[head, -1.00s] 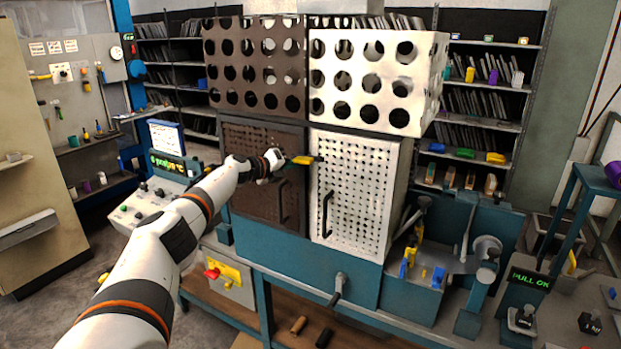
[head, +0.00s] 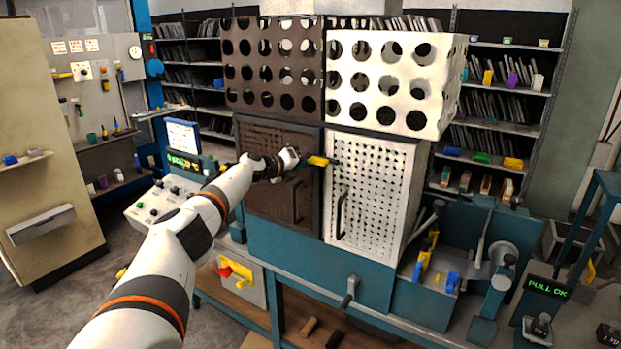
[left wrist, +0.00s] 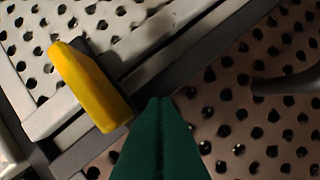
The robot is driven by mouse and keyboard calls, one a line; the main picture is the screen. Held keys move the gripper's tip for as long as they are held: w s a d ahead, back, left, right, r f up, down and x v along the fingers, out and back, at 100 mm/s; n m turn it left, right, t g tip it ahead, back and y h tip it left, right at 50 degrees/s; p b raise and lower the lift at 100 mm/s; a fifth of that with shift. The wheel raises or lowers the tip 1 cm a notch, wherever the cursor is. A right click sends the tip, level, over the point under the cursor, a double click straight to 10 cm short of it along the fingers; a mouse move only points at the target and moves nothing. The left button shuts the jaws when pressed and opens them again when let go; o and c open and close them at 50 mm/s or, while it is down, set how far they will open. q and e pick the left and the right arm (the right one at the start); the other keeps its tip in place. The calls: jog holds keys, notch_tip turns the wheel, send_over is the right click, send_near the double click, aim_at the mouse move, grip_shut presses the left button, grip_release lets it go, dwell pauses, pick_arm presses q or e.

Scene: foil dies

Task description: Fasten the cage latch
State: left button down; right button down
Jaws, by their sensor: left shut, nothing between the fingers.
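The cage has a brown perforated door (head: 268,190) on the left and a white perforated door (head: 372,195) on the right. A latch with a yellow handle (head: 318,161) sits at the upper seam between them. In the left wrist view the yellow handle (left wrist: 88,85) lies slanted near the white door's frame, with a dark piece behind it. My left gripper (head: 299,159) is just left of the latch in the head view. Its green fingers (left wrist: 160,108) are shut and empty, close beside the handle's lower end. I cannot tell whether they touch. My right gripper is not in view.
Each door has a dark bar handle; the white door's handle (head: 341,214) stands out low. Perforated boxes, one brown (head: 273,68) and one white (head: 388,80), project above the doors. A control console (head: 165,200) stands left, a lever fixture (head: 460,260) right.

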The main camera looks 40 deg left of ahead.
pick_arm(q)
notch_tip(320, 180, down, 4)
jog(key=shift+d+r+b, duration=0.1)
jog(key=shift+r+b, duration=0.1)
jog(key=shift+b, duration=0.9)
jog(key=shift+s+f, duration=0.1)
jog(key=shift+s, duration=0.2)
jog(key=shift+s+a, duration=0.25)
jog(key=b, duration=0.2)
send_near(314, 174)
jog(key=shift+s+d+r, duration=0.95)
jog(key=shift+s+d, duration=0.25)
jog(key=shift+s, duration=0.35)
